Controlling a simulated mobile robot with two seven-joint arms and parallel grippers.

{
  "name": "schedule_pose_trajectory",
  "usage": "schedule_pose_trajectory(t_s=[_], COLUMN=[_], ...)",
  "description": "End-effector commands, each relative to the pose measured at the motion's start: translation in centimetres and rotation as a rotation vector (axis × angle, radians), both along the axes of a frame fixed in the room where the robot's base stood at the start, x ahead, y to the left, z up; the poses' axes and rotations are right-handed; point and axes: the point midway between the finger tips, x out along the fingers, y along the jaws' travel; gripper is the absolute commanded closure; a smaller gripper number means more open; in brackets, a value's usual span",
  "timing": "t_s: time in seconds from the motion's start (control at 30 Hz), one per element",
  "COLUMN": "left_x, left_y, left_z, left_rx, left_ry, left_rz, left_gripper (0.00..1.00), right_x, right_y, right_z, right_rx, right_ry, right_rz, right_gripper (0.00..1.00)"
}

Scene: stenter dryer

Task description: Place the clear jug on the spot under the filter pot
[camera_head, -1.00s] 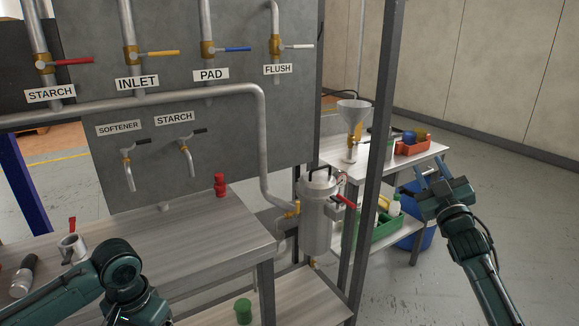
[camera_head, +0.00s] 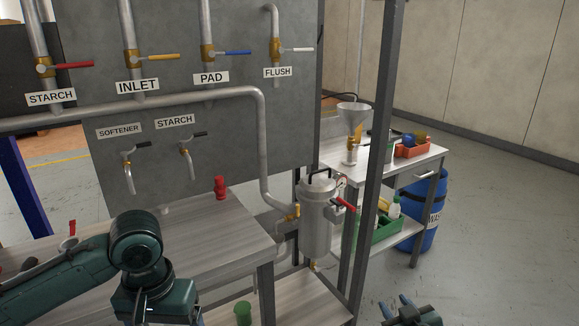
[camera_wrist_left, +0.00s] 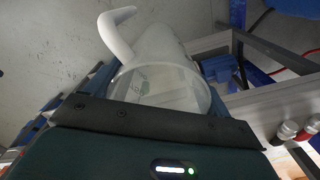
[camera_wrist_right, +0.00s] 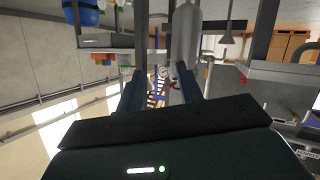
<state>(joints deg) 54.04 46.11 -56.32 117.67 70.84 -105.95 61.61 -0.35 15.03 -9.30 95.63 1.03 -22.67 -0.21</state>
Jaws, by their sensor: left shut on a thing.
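The clear jug (camera_wrist_left: 160,80), a translucent vessel with a pale curved handle, sits between the fingers of my left gripper (camera_wrist_left: 158,72) in the left wrist view. The gripper is shut on it. In the head view that gripper and the jug are out of sight below my left forearm. The steel filter pot (camera_head: 316,220) hangs beside the frame post, right of the workbench. Below it is a pale lower shelf (camera_head: 305,292); no marked spot can be made out. My right gripper (camera_head: 393,304) is low at the bottom edge; its fingers (camera_wrist_right: 160,85) are apart and empty.
The steel workbench (camera_head: 225,235) carries a red container (camera_head: 220,187). A green cup (camera_head: 243,312) stands below, left of the filter pot. A dark upright post (camera_head: 375,150) stands right of the pot. A side table (camera_head: 425,158) and blue barrel (camera_head: 428,205) are farther right.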

Motion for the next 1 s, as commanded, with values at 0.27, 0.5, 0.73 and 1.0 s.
schedule_pose_trajectory(t_s=[0.27, 0.5, 0.73, 1.0], left_x=[0.0, 0.0, 0.0, 0.0], left_y=[0.0, 0.0, 0.0, 0.0], left_z=[0.0, 0.0, 0.0, 0.0], left_rx=[0.0, 0.0, -0.002, -0.001], left_ry=[0.0, 0.0, 0.001, 0.001], left_rz=[0.0, 0.0, -0.001, 0.0], left_gripper=[0.54, 0.54, 0.54, 0.54], right_x=[-14.0, -21.9, -24.0, -24.0], right_y=[6.3, 9.2, 9.9, 9.9], right_z=[-6.3, -7.2, -7.2, -7.2], right_rx=[0.115, 0.193, 0.217, 0.217], right_ry=[0.181, 0.279, 0.308, 0.308], right_rz=[0.069, 0.082, 0.083, 0.083], right_gripper=[0.64, 0.64, 0.64, 0.64])
